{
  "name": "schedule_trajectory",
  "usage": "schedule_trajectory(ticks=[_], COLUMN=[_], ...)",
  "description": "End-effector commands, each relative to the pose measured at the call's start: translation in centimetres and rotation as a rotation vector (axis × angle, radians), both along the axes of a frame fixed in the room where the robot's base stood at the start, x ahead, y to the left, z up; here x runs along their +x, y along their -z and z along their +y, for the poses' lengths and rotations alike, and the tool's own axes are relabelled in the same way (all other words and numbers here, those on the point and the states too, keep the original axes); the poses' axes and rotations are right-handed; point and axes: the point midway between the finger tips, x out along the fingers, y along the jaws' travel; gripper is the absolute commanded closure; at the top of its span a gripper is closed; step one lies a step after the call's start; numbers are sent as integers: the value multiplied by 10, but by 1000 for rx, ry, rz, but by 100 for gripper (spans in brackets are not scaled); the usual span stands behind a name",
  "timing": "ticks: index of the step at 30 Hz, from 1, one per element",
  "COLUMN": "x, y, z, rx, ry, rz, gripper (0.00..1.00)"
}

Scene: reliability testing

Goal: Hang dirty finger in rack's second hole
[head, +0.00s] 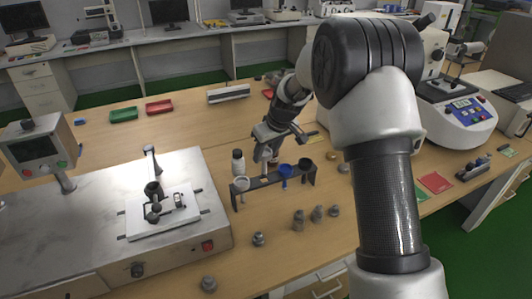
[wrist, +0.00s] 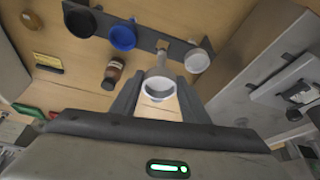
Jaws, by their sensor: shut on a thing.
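The dark rack (head: 257,184) stands on the wooden table; its bar (wrist: 146,40) crosses the top of the wrist view. It holds a white cup-shaped piece (head: 240,185) at the left end, then a blue one (head: 286,171) and a black one (head: 305,164) to the right. These also show in the wrist view as white (wrist: 197,61), blue (wrist: 122,37) and black (wrist: 80,21). My gripper (head: 266,150) is shut on a white funnel-like finger (wrist: 159,88), its stem pointing at the rack between white and blue. Whether the stem is in the hole I cannot tell.
A white bottle (head: 238,162) stands behind the rack's left end. A brown bottle (wrist: 113,72) stands close to the rack. Several metal weights (head: 298,220) stand in front. A steel machine (head: 185,235) is at left. Green (head: 124,115) and red (head: 159,107) trays lie behind.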

Motion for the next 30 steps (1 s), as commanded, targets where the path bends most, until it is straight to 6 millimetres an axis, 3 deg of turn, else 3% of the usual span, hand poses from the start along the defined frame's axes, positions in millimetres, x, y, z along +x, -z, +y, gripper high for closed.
schedule_trajectory(ticks=[11,30], x=[0,0], y=[2,28], z=[0,0], rx=[0,1], ry=[1,2], rz=[0,0], gripper=[82,82])
